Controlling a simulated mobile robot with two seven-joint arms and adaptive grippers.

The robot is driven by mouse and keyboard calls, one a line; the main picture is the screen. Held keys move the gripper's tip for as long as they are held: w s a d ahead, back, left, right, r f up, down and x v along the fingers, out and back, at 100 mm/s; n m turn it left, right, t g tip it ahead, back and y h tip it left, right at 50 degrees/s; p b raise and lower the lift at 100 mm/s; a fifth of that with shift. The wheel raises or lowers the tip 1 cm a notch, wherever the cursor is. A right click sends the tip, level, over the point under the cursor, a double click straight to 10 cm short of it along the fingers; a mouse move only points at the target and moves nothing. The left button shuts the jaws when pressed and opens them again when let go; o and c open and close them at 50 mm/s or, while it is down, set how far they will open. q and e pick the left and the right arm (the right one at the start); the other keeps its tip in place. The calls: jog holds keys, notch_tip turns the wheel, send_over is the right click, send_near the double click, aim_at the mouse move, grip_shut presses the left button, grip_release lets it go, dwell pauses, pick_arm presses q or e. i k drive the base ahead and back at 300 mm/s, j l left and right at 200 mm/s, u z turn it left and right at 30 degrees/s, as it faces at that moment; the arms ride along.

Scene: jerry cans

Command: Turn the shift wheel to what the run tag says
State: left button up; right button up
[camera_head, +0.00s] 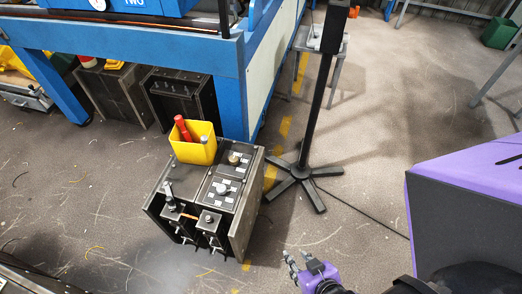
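I cannot make out a shift wheel or a readable run tag in the head view. A dark box-like unit (240,205) stands on the floor left of centre. Its top carries two round knobs, a brassy one (233,158) and a silvery one (222,188), with small pale labels around them; the labels are too small to read. My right gripper (290,258), purple with grey fingers, is low in the middle, to the right of the unit and apart from it. Its fingers are too small to judge their opening. My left gripper is not in view.
A yellow bin (193,150) with a red-handled item sits on the unit. A blue bench frame (140,57) marked "TWO" stands behind, with dark boxes (180,97) beneath. A black post (318,115) on a splayed foot stands right of the unit. A cable crosses the floor.

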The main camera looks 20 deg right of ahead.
aim_at(233, 159)
jog(key=l+u, duration=0.3)
jog(key=l, duration=0.2)
jog(key=i+l+u, duration=0.1)
jog(key=l+u, duration=0.2)
jog(key=l, duration=0.25)
jog(key=l+u, duration=0.1)
jog(key=l, duration=0.45)
jog(key=l+u, duration=0.15)
jog(key=l, duration=0.35)
jog(key=k+l, duration=0.1)
jog(key=l, duration=1.15)
jog(key=k+l, duration=0.15)
jog(key=l, duration=0.45)
